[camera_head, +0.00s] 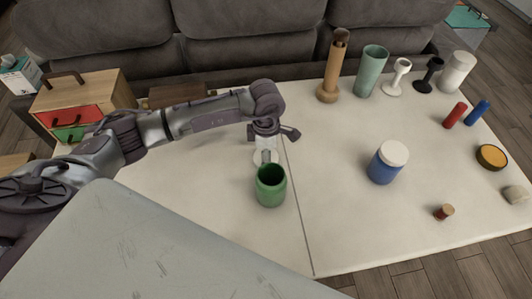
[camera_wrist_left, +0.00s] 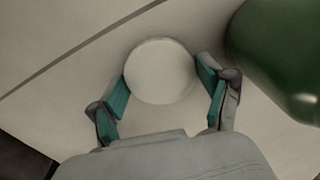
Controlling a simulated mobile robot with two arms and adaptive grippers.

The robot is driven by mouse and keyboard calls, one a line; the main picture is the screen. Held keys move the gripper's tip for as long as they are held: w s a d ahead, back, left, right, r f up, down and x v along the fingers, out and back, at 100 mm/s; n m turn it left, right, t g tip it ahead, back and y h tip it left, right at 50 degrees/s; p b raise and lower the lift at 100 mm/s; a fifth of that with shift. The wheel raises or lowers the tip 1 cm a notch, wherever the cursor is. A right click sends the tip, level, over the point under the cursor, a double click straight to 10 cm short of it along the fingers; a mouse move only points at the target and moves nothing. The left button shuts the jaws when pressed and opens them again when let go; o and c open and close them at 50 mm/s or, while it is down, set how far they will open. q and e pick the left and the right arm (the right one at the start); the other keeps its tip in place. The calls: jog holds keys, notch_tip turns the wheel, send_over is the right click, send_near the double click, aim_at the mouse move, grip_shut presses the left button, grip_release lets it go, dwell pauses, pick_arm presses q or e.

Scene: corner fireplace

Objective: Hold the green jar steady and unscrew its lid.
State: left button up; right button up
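The green jar (camera_head: 271,187) stands upright on the cream table with its dark mouth uncovered. It also shows at the upper right of the left wrist view (camera_wrist_left: 285,55). A white round lid (camera_wrist_left: 160,72) lies between the fingertips of my left gripper (camera_wrist_left: 163,85), beside the jar. Both teal pads come up to its rim; I cannot tell whether they press on it. In the head view my left gripper (camera_head: 267,150) points down just behind the jar, over the white lid, which it partly hides. My right gripper is not in view.
A blue jar with a white lid (camera_head: 386,164) stands right of the green jar. Vases, candle holders and small cylinders stand toward the back right. A small cork (camera_head: 444,211) and an orange-topped round tin (camera_head: 491,157) lie at the right. Table between the jars is clear.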

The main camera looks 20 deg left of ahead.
pick_arm(q)
jog(key=o, duration=0.4)
notch_tip(320, 180, up, 12)
jog(key=shift+r+b, duration=0.1)
jog(key=shift+b, duration=0.35)
